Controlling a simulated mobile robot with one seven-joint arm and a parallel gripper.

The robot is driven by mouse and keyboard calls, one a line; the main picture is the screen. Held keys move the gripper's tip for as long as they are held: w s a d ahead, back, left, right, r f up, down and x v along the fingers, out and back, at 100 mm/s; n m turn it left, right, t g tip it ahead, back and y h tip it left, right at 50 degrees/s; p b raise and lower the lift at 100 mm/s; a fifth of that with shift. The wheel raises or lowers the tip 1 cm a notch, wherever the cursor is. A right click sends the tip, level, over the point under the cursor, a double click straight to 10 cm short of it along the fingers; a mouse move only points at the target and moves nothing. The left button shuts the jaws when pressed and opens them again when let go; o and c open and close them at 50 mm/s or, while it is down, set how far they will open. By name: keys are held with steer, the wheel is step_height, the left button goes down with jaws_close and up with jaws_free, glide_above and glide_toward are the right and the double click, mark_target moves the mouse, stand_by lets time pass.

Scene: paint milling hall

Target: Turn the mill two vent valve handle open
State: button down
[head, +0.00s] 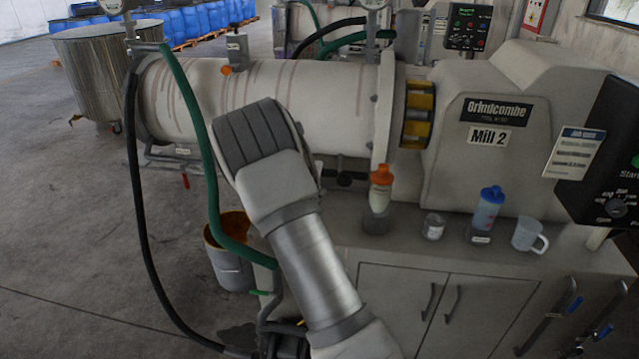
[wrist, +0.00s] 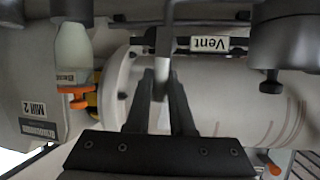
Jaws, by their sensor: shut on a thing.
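Mill 2 (head: 470,160) has a long pale horizontal drum (head: 290,85) streaked with brown. In the wrist view, where the mill appears upside down, the drum (wrist: 230,95) lies behind my gripper. A "Vent" label (wrist: 210,44) sits just right of the fingertips. My gripper (wrist: 161,76) is shut on a short pale grey handle (wrist: 162,69) below a dark bracket or pipe; I take it for the vent valve handle. Much of the handle is hidden between the fingers, so I cannot tell how far it is turned. My own arm hides the gripper and handle in the head view.
An orange-capped bottle (head: 380,190), a small jar (head: 433,226), a blue-capped bottle (head: 487,210) and a white mug (head: 528,235) stand on the cabinet top. A green hose (head: 195,115) and a black hose (head: 135,170) hang at left, near a bucket (head: 230,265).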

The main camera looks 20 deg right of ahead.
steer(key=shift+w+a+r+n+p, duration=0.2)
steer(key=shift+n+p, duration=0.1)
steer(key=shift+p, duration=0.1)
steer(key=c, duration=0.8)
jaws_free()
steer(key=shift+f, duration=0.15)
steer(key=v, duration=1.7)
steer(key=shift+s+a, duration=0.1)
steer(key=shift+a, duration=0.1)
